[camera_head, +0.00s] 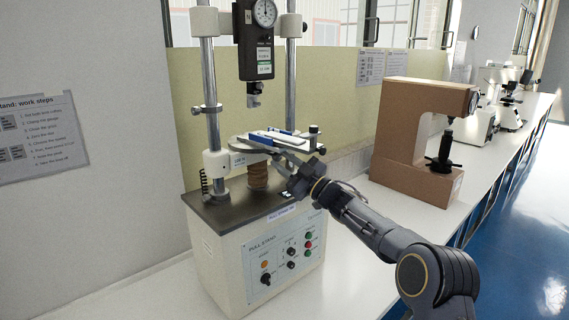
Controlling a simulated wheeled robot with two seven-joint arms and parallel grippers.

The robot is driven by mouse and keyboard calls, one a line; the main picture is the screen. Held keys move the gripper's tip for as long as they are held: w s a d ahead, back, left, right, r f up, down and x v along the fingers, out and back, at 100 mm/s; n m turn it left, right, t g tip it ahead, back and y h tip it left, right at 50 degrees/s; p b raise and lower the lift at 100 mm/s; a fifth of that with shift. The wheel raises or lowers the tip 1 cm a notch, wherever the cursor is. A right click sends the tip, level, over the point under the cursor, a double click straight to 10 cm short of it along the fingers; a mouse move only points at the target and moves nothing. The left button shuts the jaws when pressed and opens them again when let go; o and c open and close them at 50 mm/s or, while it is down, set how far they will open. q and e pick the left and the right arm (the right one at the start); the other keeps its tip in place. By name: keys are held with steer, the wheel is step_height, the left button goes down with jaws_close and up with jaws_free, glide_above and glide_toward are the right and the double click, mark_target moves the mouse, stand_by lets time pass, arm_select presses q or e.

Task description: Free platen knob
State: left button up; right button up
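A pull-test stand (258,240) stands on the bench at centre left. Its platen (240,142) sits on a brown ribbed column (258,176) and carries a flat white and blue piece (276,137). A small dark knob (314,130) stands up at the platen's right end; I take it for the platen knob. My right gripper (283,167) is just below the platen's front right edge, below and left of this knob. Whether it touches anything is unclear, and its fingers are too small and dark to read. My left gripper is not in view.
A dial gauge (264,13) and force head (257,50) hang above the platen between two steel posts (208,85). A brown hardness tester (410,150) stands to the right. White bench top (345,280) is clear in front.

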steer(key=shift+o, duration=1.4)
steer(key=b+v, duration=0.3)
steer(key=v, duration=0.5)
